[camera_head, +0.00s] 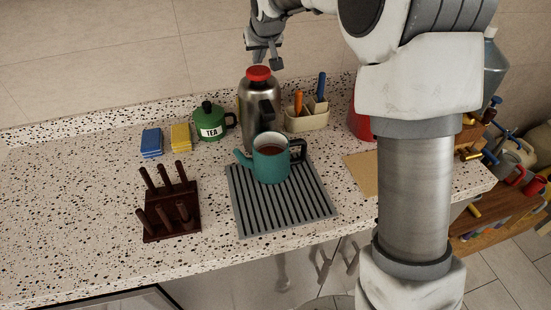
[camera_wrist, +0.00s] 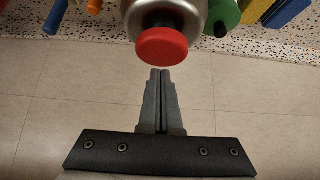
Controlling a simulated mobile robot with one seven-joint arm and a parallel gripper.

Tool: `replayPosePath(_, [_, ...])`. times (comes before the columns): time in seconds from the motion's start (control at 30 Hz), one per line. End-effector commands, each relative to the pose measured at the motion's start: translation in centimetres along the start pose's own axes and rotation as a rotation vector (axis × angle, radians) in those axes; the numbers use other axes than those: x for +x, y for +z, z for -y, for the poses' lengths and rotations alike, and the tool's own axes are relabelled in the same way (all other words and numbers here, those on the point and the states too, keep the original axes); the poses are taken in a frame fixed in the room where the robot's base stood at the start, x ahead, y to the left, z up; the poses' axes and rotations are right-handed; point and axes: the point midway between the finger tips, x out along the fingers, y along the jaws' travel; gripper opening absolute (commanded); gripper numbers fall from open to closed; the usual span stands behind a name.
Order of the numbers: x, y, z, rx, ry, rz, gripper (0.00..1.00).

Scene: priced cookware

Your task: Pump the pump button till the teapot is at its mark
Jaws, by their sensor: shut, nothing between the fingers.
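The pump button (camera_head: 258,73) is a red cap on top of a steel pump flask (camera_head: 256,112) with a black handle. It shows large in the wrist view (camera_wrist: 162,47). The teal teapot (camera_head: 271,162) stands upright on a grey ribbed drip mat (camera_head: 240,215), in front of the flask. Its open top shows a brown liquid inside; a mark on it cannot be made out. My gripper (camera_head: 274,66) is above and beside the red button in the head view. In the wrist view my gripper (camera_wrist: 160,72) is shut and empty, its tips close to the button's edge.
A dark wooden rack (camera_head: 172,207) stands front left. The counter's left is clear.

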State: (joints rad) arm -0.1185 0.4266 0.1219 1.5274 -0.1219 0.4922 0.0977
Motion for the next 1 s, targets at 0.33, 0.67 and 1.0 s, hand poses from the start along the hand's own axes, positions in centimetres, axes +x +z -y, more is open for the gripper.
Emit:
replayPosePath(0.33, [1.6, 1.4, 0.0, 0.0, 0.0, 0.001, 0.0])
replayPosePath(0.67, [2.2, 1.9, 0.0, 0.0, 0.0, 0.002, 0.0])
replayPosePath(1.0, [0.7, 0.6, 0.0, 0.0, 0.0, 0.002, 0.0])
